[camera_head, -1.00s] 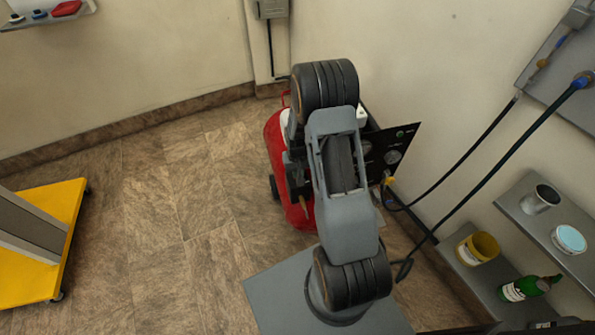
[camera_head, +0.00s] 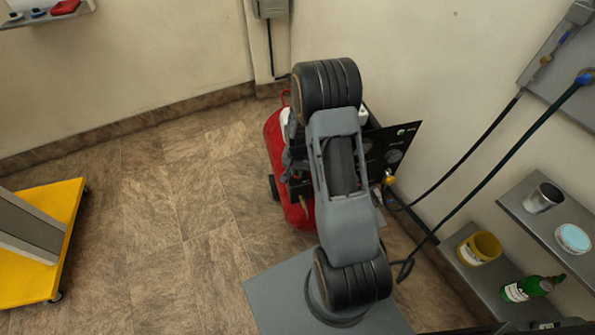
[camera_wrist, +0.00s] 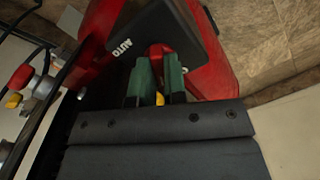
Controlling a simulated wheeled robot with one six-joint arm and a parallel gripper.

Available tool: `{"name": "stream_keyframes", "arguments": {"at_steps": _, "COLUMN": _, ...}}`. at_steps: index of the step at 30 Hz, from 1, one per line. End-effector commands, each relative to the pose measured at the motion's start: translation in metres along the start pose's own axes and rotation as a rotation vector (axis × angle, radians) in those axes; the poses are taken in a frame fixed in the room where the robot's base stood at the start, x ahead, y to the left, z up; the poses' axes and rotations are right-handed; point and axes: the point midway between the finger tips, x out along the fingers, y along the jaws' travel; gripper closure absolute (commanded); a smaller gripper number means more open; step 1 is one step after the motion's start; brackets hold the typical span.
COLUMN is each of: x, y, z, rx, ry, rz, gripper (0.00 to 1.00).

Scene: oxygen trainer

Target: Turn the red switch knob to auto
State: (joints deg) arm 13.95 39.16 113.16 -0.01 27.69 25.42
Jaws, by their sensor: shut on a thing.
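The red switch knob (camera_wrist: 156,52) shows in the wrist view between the two green-faced fingertips of my gripper (camera_wrist: 160,72). My gripper is shut on it. The knob sits at the near edge of a dark box (camera_wrist: 165,25) marked "AUTO" in white; the label lies just left of the knob and reads tilted. Much of the knob is hidden by the fingers, so I cannot tell exactly where it points. In the head view the red tank (camera_head: 277,140) stands by the wall, and my arm hides the switch and the gripper.
A black panel with gauges (camera_head: 395,150) is right of my arm. Hoses (camera_head: 480,160) run to a wall board. Shelves (camera_head: 540,240) at the right hold a can, a tin and a green bottle (camera_head: 530,288). A yellow cart (camera_head: 65,205) is at the left. Floor between is clear.

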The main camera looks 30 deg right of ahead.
Motion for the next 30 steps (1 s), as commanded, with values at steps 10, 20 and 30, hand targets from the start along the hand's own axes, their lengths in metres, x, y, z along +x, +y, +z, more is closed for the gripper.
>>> {"name": "stream_keyframes", "arguments": {"at_steps": 10, "x": 0.0003, "y": -0.0002, "z": -0.0003, "rx": 0.33, "ry": 0.001, "rz": -0.001, "gripper": 1.0}}
{"name": "stream_keyframes", "arguments": {"at_steps": 20, "x": 0.0002, "y": -0.0002, "z": -0.0002, "rx": 0.64, "ry": 0.001, "rz": -0.001, "gripper": 1.0}}
{"name": "stream_keyframes", "arguments": {"at_steps": 30, "x": -0.0003, "y": -0.0002, "z": -0.0003, "rx": 0.908, "ry": 0.001, "rz": -0.001, "gripper": 1.0}}
